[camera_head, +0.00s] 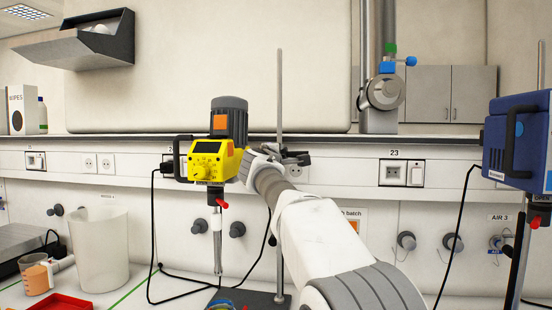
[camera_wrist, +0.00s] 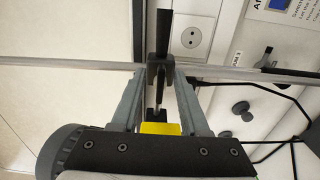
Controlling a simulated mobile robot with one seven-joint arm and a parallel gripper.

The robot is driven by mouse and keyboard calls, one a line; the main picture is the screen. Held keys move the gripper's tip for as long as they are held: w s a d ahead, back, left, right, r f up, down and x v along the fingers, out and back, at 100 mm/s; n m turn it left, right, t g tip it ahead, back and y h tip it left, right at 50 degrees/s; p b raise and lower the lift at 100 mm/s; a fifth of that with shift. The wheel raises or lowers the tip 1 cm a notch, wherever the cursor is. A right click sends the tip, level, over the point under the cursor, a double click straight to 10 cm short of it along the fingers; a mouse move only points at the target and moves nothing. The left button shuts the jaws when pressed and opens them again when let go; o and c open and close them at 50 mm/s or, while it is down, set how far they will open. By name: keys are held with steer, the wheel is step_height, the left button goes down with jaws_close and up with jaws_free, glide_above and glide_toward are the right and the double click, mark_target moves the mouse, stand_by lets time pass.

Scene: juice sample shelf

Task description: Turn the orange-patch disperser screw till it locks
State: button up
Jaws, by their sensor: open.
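The yellow disperser (camera_head: 207,160) with a grey motor on top bears an orange patch (camera_head: 220,122) and hangs on a thin upright stand rod (camera_head: 280,90). A dark clamp (camera_head: 296,158) grips the rod beside it. My gripper (camera_head: 262,165) is just right of the yellow body, partly hidden by my arm. In the wrist view my gripper (camera_wrist: 157,76) is open, with one finger on each side of the dark clamp (camera_wrist: 160,72). A bit of the yellow body (camera_wrist: 160,128) shows between the fingers. I cannot clearly make out the screw or any finger contact.
A blue disperser (camera_head: 520,140) hangs at the right edge. A beaker (camera_head: 98,250), a small orange cup (camera_head: 36,278) and a red tray (camera_head: 60,303) stand at the left. Black cables hang beside the yellow disperser. Wall sockets (camera_head: 402,173) and taps line the back.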

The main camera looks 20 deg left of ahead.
steer(key=s+d+b, duration=0.1)
steer(key=s+b, duration=0.5)
steer(key=s, duration=1.1)
steer(key=shift+s, duration=0.2)
steer(key=s+d+f+m+g+h, duration=0.1)
steer(key=s+d+f+m+g, duration=0.15)
steer(key=d+f, duration=0.5)
steer(key=s+d+f+m+g+h, duration=0.1)
steer(key=s+d+f+m+g, duration=0.2)
steer(key=d, duration=0.8)
steer(key=s+d+f+m+g+h, duration=0.1)
steer(key=s+d+f+m+g, duration=0.2)
steer(key=d+f, duration=0.45)
steer(key=s+d+f+m+g+y, duration=0.15)
steer(key=s+d+f+m, duration=0.3)
steer(key=s+f, duration=0.55)
steer(key=s+d+f+m+g+y, duration=0.1)
steer(key=s+d+f+m+g, duration=0.15)
steer(key=s+f+m, duration=0.7)
step_height(320, 180, up, 15)
steer(key=s+n+p, duration=0.1)
steer(key=n+p, duration=0.3)
steer(key=p, duration=0.8)
steer(key=shift+s, duration=0.3)
